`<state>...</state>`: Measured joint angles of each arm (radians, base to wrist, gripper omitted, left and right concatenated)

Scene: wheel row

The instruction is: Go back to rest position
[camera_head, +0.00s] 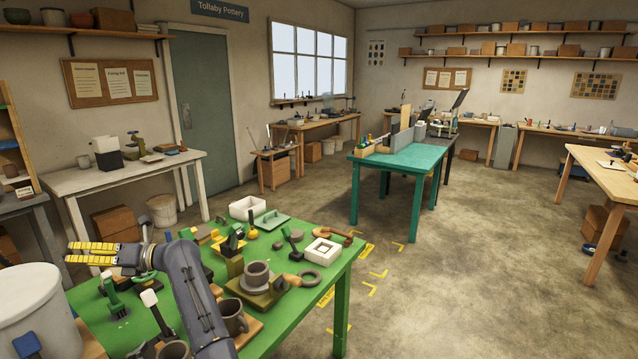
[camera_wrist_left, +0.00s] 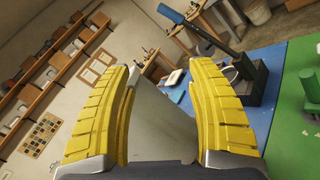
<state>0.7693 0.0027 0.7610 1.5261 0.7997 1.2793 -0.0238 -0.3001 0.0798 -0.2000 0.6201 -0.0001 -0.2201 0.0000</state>
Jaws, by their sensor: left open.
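My left gripper (camera_head: 70,253) is raised over the left end of the green table (camera_head: 345,262) in the head view, its yellow fingers pointing left. In the left wrist view, the same gripper (camera_wrist_left: 160,72) shows its two yellow fingers well apart. A pale grey surface (camera_wrist_left: 165,125) shows in the gap between them; I cannot tell how far off it is. No object is clearly gripped. My right gripper is in neither view.
The green table holds a dark mug (camera_head: 233,317), a cup on a stand (camera_head: 257,274), a grey ring (camera_head: 311,278) and a white square dish (camera_head: 323,251). A large white bin (camera_head: 32,310) stands at the left. Open floor lies to the right.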

